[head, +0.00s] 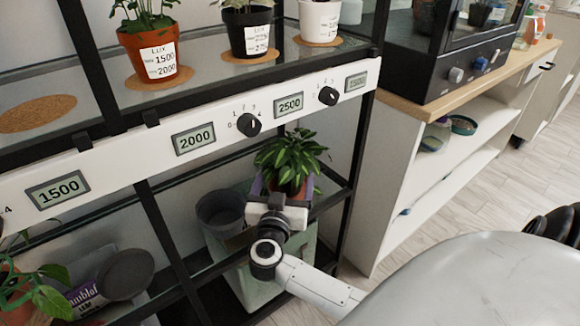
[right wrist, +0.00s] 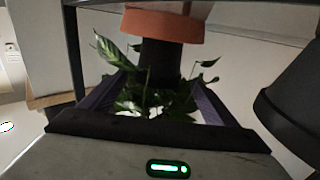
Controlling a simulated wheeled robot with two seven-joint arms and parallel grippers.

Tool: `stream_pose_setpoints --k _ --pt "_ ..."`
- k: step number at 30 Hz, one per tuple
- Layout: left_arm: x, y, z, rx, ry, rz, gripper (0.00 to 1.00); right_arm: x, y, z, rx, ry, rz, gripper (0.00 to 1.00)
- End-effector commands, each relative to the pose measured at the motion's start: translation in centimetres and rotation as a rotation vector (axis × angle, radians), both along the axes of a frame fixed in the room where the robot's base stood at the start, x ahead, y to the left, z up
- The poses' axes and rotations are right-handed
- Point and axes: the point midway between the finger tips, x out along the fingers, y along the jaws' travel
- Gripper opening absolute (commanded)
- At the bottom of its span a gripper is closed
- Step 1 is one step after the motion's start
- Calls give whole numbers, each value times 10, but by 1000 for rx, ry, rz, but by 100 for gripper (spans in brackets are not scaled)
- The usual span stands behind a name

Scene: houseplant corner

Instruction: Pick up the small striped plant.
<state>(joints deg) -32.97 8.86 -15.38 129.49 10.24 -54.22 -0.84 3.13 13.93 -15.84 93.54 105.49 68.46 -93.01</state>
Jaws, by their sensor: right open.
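A small leafy green plant (head: 288,152) in a terracotta pot (head: 291,187) is on the lower level of the rack. Faint light markings show on its leaves. My right gripper (head: 284,191) is open, its purple-lined fingers on either side of the plant, not visibly gripping it. In the right wrist view, which looks upside down, the leaves (right wrist: 150,98) lie between the fingers of the right gripper (right wrist: 155,90). The pot's rim (right wrist: 160,24) shows above them. The gripper body hides the pot's lower part in the head view. My left gripper is not in view.
A grey bucket (head: 220,208) stands close left of the gripper; it shows at right in the right wrist view (right wrist: 290,95). The rack's white control strip (head: 215,137) runs above the plant. Labelled potted plants stand on the upper shelf. A white cabinet (head: 395,200) stands to the right.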

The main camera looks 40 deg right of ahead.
Motion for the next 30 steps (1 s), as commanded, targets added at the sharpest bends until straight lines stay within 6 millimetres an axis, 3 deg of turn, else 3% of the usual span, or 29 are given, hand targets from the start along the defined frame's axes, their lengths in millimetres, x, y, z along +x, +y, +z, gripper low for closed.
stream_pose_setpoints --k 4,7,17,25,30 --pt "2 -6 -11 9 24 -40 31 11 -22 1 -5 -5 -1 82" --pt "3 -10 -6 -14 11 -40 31 19 -32 2 -4 -3 -1 82" --pt "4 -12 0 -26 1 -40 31 23 -37 4 -2 -1 1 82" --pt "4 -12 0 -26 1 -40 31 23 -37 4 -2 -1 1 37" --pt "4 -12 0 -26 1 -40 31 23 -37 4 -2 -3 1 34"
